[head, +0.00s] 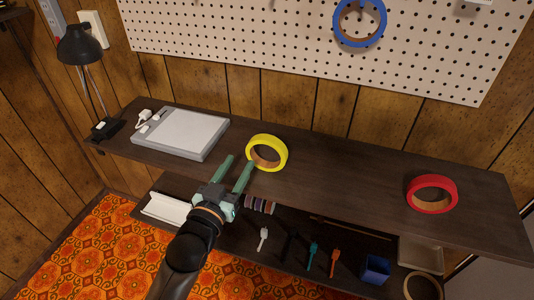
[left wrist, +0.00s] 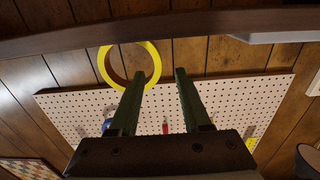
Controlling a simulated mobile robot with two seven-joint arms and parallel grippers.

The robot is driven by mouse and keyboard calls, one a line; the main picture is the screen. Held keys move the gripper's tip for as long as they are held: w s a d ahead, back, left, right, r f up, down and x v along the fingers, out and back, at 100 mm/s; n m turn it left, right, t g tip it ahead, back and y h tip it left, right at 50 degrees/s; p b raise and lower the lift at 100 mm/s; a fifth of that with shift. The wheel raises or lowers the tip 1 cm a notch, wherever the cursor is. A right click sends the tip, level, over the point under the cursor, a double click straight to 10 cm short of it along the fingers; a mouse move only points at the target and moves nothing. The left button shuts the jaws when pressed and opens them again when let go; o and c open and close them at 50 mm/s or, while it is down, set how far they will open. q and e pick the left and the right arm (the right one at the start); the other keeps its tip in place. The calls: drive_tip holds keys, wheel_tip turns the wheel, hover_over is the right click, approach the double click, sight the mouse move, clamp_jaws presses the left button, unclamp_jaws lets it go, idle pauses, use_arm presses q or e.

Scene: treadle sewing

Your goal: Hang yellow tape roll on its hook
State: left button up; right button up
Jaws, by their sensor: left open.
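The yellow tape roll (head: 266,139) stands on its edge on the dark worktop, near its front middle. It also shows in the left wrist view (left wrist: 155,63), beyond the fingers and partly behind one of them. My left gripper (head: 240,161) is open and empty, its green fingers pointing at the worktop just left of the roll. I see no clear contact with the roll. The pegboard (head: 240,45) is on the wall behind. A small yellow patch (left wrist: 250,144) shows on it in the left wrist view; I cannot make out the yellow roll's hook. My right gripper is not in view.
A blue tape roll (head: 360,42) hangs on the pegboard. A red tape roll (head: 432,207) stands on the worktop (head: 345,180) at the right. A grey flat case (head: 180,132) and black lamp (head: 80,45) are at the left. A lower shelf holds small tools and a blue cup (head: 375,270).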

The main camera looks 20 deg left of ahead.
sight(248, 152)
use_arm(q)
drive_tip(key=shift+w+d+b, duration=0.15)
drive_tip(key=shift+w+b, duration=0.05)
drive_tip(key=shift+w, duration=1.55)
drive_tip(key=shift+w+d+b, duration=0.15)
drive_tip(key=shift+w+b, duration=0.05)
drive_tip(key=shift+w, duration=1.55)
clamp_jaws()
